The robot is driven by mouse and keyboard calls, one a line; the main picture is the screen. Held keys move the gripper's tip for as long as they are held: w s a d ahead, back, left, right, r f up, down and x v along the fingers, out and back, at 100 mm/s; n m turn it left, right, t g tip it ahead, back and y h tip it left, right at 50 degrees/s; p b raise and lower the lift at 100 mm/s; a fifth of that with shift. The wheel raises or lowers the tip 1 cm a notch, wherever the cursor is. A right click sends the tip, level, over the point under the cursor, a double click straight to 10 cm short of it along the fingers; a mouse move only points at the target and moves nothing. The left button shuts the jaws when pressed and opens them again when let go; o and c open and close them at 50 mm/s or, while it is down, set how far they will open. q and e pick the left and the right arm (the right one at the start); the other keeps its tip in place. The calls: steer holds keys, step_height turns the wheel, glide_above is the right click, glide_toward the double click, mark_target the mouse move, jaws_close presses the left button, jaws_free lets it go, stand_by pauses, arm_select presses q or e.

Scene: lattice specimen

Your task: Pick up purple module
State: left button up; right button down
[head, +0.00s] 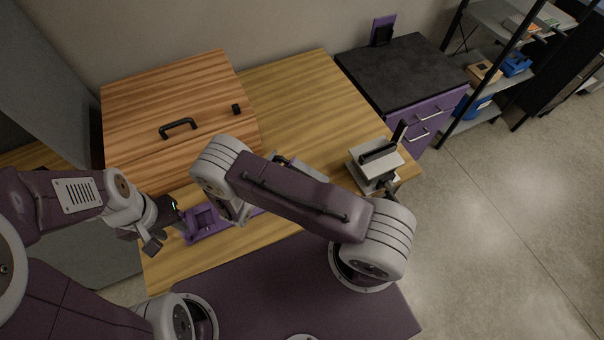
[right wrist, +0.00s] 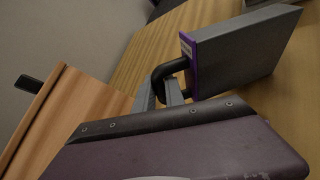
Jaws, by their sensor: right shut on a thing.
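The purple module (right wrist: 235,52) is a grey block with a purple front face and a black handle in the right wrist view. My right gripper (right wrist: 163,92) is shut on that handle. In the head view my right arm hides most of this grip, and only a grey part of what looks like the module (head: 308,171) shows behind the arm. I cannot tell whether the module touches the table. My left gripper (head: 168,236) is open, its fingers apart, beside a purple holder (head: 204,221) on the table.
A wooden box (head: 170,100) with a black handle stands at the table's back left. A pale device with a black bar (head: 377,165) sits at the right table edge. A dark-topped purple cabinet (head: 405,75) stands behind. The table's back middle (head: 300,95) is clear.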

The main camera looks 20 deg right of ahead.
stand_by(0.5)
steer(key=shift+r, duration=0.5)
step_height(320, 180, up, 3)
steer(key=shift+f+b, duration=0.1)
steer(key=shift+b, duration=0.65)
steer(key=s+d+r, duration=0.2)
steer(key=s+d+r+b, duration=0.1)
steer(key=s+d, duration=0.1)
steer(key=s+d+r+b, duration=0.1)
steer(key=s+d+r, duration=0.1)
steer(key=s, duration=0.1)
steer(key=shift+r, duration=0.3)
steer(key=shift+s+d+r, duration=0.8)
steer(key=shift+s, duration=0.15)
